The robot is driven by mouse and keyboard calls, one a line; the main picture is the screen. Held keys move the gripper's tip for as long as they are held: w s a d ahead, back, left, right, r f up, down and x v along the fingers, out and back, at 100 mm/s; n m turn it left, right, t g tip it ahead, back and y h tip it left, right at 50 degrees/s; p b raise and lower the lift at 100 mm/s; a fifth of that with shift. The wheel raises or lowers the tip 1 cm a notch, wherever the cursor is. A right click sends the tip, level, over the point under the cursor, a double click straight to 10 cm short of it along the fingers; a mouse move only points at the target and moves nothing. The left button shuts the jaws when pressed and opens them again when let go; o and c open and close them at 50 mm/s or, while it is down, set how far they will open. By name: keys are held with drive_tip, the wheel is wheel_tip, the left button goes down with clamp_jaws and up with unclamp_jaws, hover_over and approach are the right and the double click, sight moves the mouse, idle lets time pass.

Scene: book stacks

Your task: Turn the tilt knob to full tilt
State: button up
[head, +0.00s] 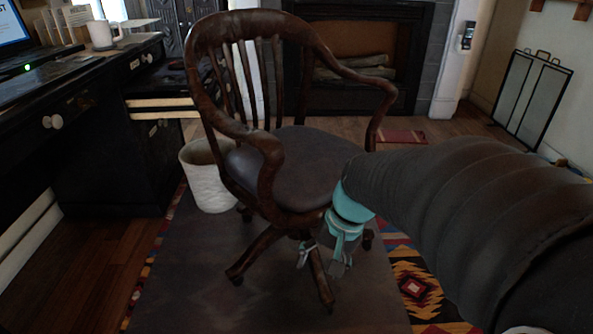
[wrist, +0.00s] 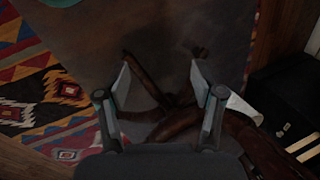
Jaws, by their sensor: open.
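A dark wooden swivel office chair (head: 300,165) with a slatted back, curved arms and a padded seat stands in the middle of the head view. My gripper (head: 322,262) is below the front right edge of the seat, in front of the chair's legs. It is open, with nothing seen between the fingers. In the wrist view, my gripper (wrist: 160,75) has its two fingers spread wide, and the chair's dark legs (wrist: 172,122) show beyond and between them. I cannot make out the tilt knob; the area under the seat is dark and partly hidden by my gripper.
A dark desk (head: 110,130) with white knobs stands at the left, with a white wastebasket (head: 207,180) beside the chair. A grey mat (head: 200,275) lies over a patterned rug (head: 418,285). A fireplace (head: 350,50) and a folding screen (head: 530,92) are behind.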

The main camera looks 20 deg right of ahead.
drive_tip(key=w+d+f+m+t+y+p, duration=0.1)
drive_tip(key=w+d+f+m+y, duration=0.3)
drive_tip(key=d+f+m, duration=0.15)
drive_tip(key=w+d+f+m+t+y+p, duration=0.1)
drive_tip(key=w+d+f+m+y+p, duration=0.1)
drive_tip(key=w+d+f+m+y, duration=0.35)
drive_tip(key=w+d+f+m+t+h, duration=0.4)
drive_tip(key=w+d+m+t, duration=0.7)
drive_tip(key=d+m+t, duration=0.15)
drive_tip(key=shift+m, duration=0.45)
drive_tip(key=x, duration=1.3)
drive_tip(key=shift+w+a+r, duration=0.1)
drive_tip(key=shift+a+r, duration=0.25)
